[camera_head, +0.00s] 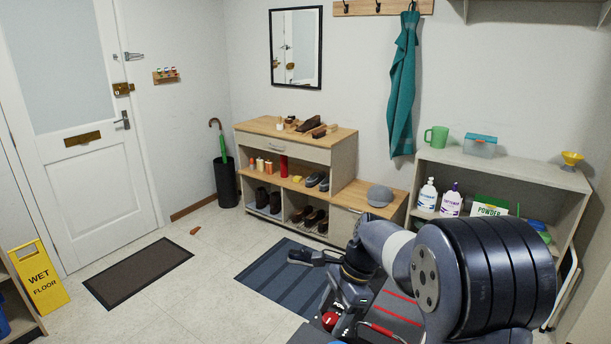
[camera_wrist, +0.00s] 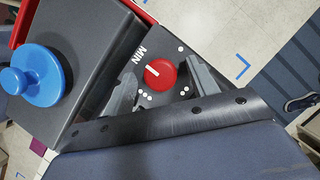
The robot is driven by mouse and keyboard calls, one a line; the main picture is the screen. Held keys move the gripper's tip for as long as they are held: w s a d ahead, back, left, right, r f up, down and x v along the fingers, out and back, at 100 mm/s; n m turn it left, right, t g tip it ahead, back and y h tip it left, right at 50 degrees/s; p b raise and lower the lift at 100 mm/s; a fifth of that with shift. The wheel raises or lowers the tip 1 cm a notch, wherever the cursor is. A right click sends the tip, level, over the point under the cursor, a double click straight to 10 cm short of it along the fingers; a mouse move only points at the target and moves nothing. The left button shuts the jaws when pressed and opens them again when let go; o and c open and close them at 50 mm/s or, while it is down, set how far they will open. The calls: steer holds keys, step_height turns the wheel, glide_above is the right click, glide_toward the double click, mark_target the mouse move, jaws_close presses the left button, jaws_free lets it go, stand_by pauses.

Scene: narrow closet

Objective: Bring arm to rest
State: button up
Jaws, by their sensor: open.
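My arm reaches from the lower right of the head view down to the lower middle, bent at the elbow. My gripper (camera_wrist: 160,72) is open and empty, pointing down. In the wrist view, its two fingers stand apart on either side of a round red knob (camera_wrist: 160,73) with a white mark, on a dark panel lettered MIN. I cannot tell how far above the panel the fingertips are. In the head view the red knob (camera_head: 330,321) shows low, below the wrist. The gripper's fingers are hard to make out there.
A blue knob (camera_wrist: 42,76) stands beside the panel. A striped mat (camera_head: 275,280) lies beyond my arm. A low shoe bench (camera_head: 342,160) and a white shelf unit (camera_head: 470,158) line the walls. A yellow wet-floor sign (camera_head: 40,278) stands left. Open floor lies left of the mat.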

steer(key=shift+f+m+t+b, duration=0.15)
steer(key=shift+m+t+b, duration=0.15)
steer(key=shift+m+b, duration=0.3)
steer(key=shift+d+r+m, duration=0.25)
steer(key=shift+r+m, duration=0.05)
steer(key=shift+r, duration=0.4)
steer(key=shift+r, duration=0.1)
